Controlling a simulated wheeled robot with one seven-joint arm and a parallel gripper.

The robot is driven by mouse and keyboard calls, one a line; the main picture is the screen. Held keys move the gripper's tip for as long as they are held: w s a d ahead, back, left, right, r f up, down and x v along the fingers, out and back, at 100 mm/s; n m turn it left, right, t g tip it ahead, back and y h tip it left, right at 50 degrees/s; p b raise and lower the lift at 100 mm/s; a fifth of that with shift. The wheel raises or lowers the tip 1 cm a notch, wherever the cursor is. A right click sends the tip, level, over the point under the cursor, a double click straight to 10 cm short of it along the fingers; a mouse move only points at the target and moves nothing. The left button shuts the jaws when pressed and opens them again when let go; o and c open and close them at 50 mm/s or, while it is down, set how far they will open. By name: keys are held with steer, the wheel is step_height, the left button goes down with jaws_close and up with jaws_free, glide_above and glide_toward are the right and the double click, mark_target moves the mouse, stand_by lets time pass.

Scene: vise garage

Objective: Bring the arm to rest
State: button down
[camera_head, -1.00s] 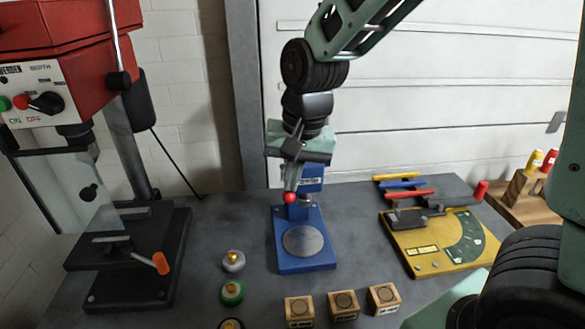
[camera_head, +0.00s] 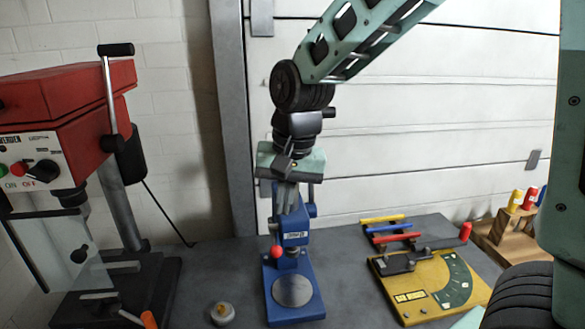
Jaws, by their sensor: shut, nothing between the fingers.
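My gripper (camera_head: 285,205) hangs from my green and black arm in the middle of the head view, pointing down. Its fingers are together with nothing between them. It is in front of and above the blue press (camera_head: 293,237), hiding part of the press's upper end. The press's red-tipped lever (camera_head: 276,252) shows just below the fingers. A gap from the fingers to the red knob shows in the picture, but the depth between them is hard to tell.
A red drill press (camera_head: 65,115) stands at the left. A yellow gauge board (camera_head: 425,292) lies on the right, with coloured-handled tools (camera_head: 385,229) behind it. A wooden block rack (camera_head: 505,245) is far right. The garage door is behind.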

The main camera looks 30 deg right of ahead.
step_height(320, 180, up, 7)
steer(key=s+b, duration=0.1)
steer(key=s, duration=0.1)
steer(key=shift+d, duration=0.15)
